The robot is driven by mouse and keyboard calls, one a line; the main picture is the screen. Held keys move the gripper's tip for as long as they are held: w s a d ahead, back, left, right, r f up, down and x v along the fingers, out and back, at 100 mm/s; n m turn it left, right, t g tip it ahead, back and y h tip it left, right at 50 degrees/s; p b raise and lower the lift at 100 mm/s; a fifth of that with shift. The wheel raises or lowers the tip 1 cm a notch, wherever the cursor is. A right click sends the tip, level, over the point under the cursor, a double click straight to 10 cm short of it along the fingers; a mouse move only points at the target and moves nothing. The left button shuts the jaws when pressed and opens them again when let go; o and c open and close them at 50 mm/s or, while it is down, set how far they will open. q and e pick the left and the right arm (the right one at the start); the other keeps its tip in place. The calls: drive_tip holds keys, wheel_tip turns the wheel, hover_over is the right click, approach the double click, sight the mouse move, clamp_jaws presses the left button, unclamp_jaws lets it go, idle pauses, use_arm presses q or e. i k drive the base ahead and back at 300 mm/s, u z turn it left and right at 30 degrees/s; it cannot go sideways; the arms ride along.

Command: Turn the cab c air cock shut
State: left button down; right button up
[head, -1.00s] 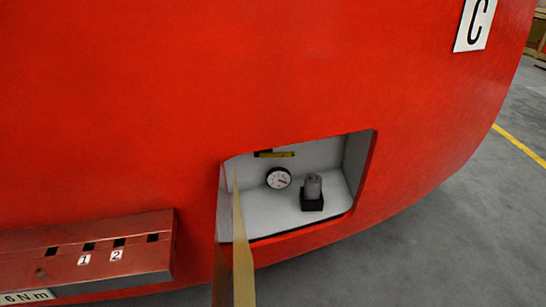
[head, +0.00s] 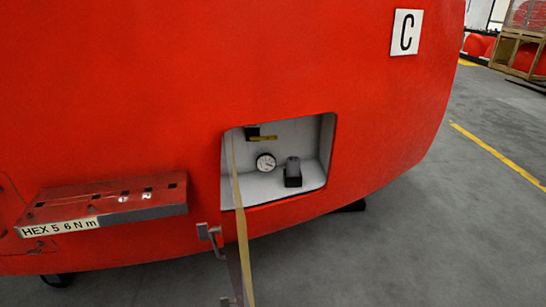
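The red cab nosecone (head: 300,90) carries a white plate with a black letter C (head: 406,32) at its upper right. Low on it is an open recess with pale walls (head: 298,133). At the top left inside the recess, a yellow bar (head: 263,138), which looks like the air cock's handle, lies about level beside a small black block (head: 252,130). A round white gauge (head: 265,161) sits below it. A grey cylinder on a black base (head: 293,173) stands to the gauge's right. Neither of my grippers is in view.
A thin panel (head: 243,245), seen nearly edge-on, stands out at the recess's left side, with a grey latch-like part (head: 207,234). A red ledge with numbered slots (head: 110,200) juts out at left. Grey floor (head: 440,240) is clear at right.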

sight(253, 136)
drive_tip(key=z, duration=2.4)
drive_tip(key=i, duration=0.7)
drive_tip(key=u, duration=3.4)
drive_tip(key=i, duration=0.2)
drive_tip(key=u, duration=0.05)
